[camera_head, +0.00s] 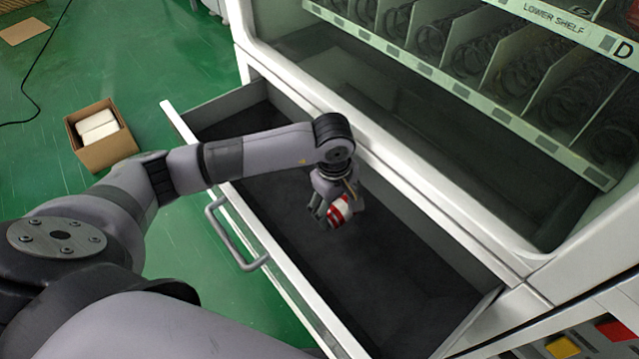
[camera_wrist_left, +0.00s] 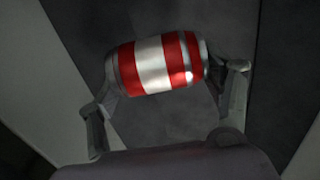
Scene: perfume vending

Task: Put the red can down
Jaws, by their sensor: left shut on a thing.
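A red and white can (camera_head: 340,211) is in my left gripper (camera_head: 329,207), inside the open drawer (camera_head: 262,232) of the vending machine. In the left wrist view the can (camera_wrist_left: 157,63) lies across the picture, with red bands, a white middle band and silver ends. The fingers of the left gripper (camera_wrist_left: 166,98) are at its two ends and shut on it. The dark drawer floor shows behind the can; I cannot tell whether the can touches it. My right gripper is in neither view.
The drawer's front panel with its handle (camera_head: 236,237) faces left. A glass-fronted machine with a lower shelf (camera_head: 500,95) of coils stands above. A cardboard box (camera_head: 108,150) with white items sits on the green floor. The drawer is otherwise empty where visible.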

